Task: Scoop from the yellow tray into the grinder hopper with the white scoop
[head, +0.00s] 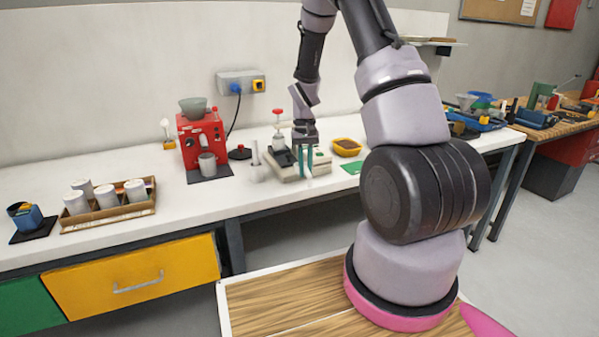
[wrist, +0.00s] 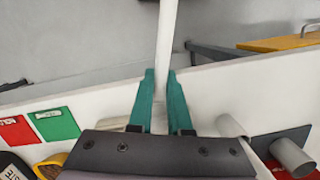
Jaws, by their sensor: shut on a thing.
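My gripper (head: 305,165) points down over the bench, with its two teal fingers close together. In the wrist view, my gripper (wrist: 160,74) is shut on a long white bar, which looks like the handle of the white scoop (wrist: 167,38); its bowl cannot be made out. The yellow tray (head: 347,153) with brown contents sits to the right of my gripper; its edge shows at the bottom left of the wrist view (wrist: 46,170). The red grinder (head: 201,140) stands to the left, with the grey-green grinder hopper (head: 193,107) on top.
A grey cup (head: 207,164) stands before the grinder. A white upright piece (head: 255,153) and a pale device with a red knob (head: 289,160) are close to my gripper. A green card (head: 350,167) lies by the tray. A box of white cups (head: 108,211) stands left. The front bench strip is clear.

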